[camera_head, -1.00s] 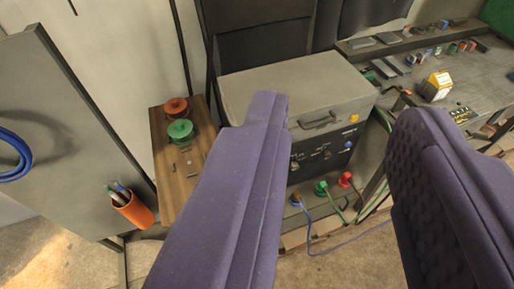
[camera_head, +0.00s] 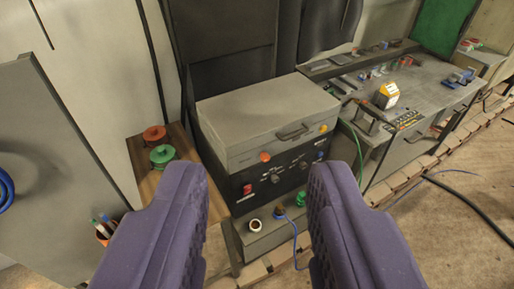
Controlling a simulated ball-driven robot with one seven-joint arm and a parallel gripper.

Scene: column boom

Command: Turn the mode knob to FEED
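The grey machine box (camera_head: 265,115) has a black front panel (camera_head: 295,178) with small controls and white markings too small to read. A dark round knob (camera_head: 275,178) sits near the panel's middle, beside a red switch (camera_head: 247,188). I cannot tell from the labels which control is the mode knob or where FEED is. My gripper (camera_head: 260,170) is open and empty. Its two purple fingers are wide apart, with the panel seen in the gap beyond them. The right finger may hide part of the panel's lower right.
An orange knob (camera_head: 264,156) and a lid handle (camera_head: 293,132) stick out above the panel. Sockets and a blue cable (camera_head: 294,240) are on the ledge below. Spools (camera_head: 162,154) stand on a wooden shelf to the left. A cluttered workbench (camera_head: 420,95) stands to the right.

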